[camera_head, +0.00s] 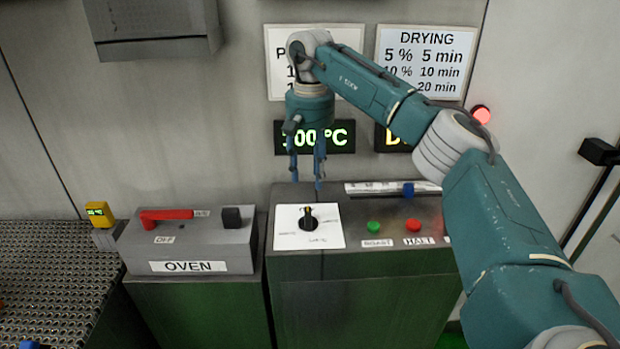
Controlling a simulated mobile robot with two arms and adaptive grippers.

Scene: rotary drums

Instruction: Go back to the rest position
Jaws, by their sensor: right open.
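My right arm reaches in from the lower right and bends down over the control panel. My right gripper (306,180) points down with its fingers apart and nothing between them. It hangs above and a little behind the black rotary knob (308,217) on its white dial plate; whether it touches anything is hard to tell, but it appears apart. My left gripper is not in the view.
The panel (360,262) has a green button (374,227), a red button (412,225) and a blue slider (408,189). The oven box (190,245) with a red lever (166,215) stands left. A perforated surface (45,270) lies far left. Signs and displays hang behind.

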